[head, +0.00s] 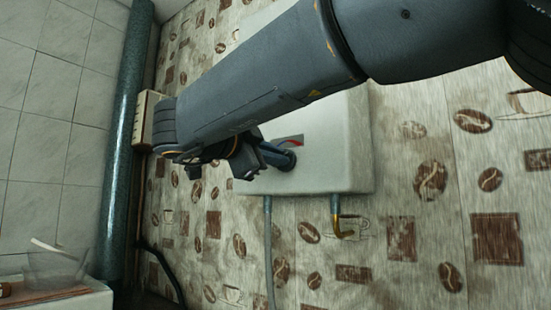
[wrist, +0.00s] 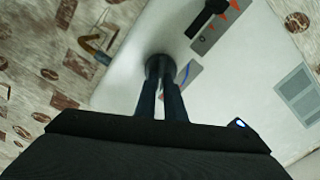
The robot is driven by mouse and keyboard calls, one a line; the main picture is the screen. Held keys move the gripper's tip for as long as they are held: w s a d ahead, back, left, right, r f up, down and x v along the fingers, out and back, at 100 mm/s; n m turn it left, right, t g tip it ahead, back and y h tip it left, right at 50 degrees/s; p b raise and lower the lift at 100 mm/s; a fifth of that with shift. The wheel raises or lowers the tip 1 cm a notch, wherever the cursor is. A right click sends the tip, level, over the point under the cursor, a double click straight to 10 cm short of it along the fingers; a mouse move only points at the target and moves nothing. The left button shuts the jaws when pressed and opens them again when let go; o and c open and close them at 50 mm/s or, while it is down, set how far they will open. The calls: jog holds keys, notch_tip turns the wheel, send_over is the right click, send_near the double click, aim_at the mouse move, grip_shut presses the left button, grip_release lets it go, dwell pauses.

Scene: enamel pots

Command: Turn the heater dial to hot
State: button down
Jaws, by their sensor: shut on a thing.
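The white water heater (head: 338,140) hangs on the patterned wall, partly behind my arm in the head view. Its round dark dial (head: 288,160) sits low on the front, under a plate with a red curved mark. In the wrist view the dial (wrist: 158,64) lies between the tips of my gripper (wrist: 160,88), with a blue mark just to its right. My gripper (head: 276,156) is shut on the dial from the left in the head view. The dial's pointer direction cannot be made out.
A grey hose (head: 268,235) and a brass pipe (head: 344,230) hang below the heater. A thick green pipe (head: 122,150) runs up the corner at left.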

jog(key=c, duration=1.8)
grip_release()
jog(key=shift+c, duration=0.2)
jog(key=b+v, duration=0.1)
jog(key=v, duration=0.6)
jog(key=shift+s+a, duration=0.25)
jog(key=shift+s, duration=0.1)
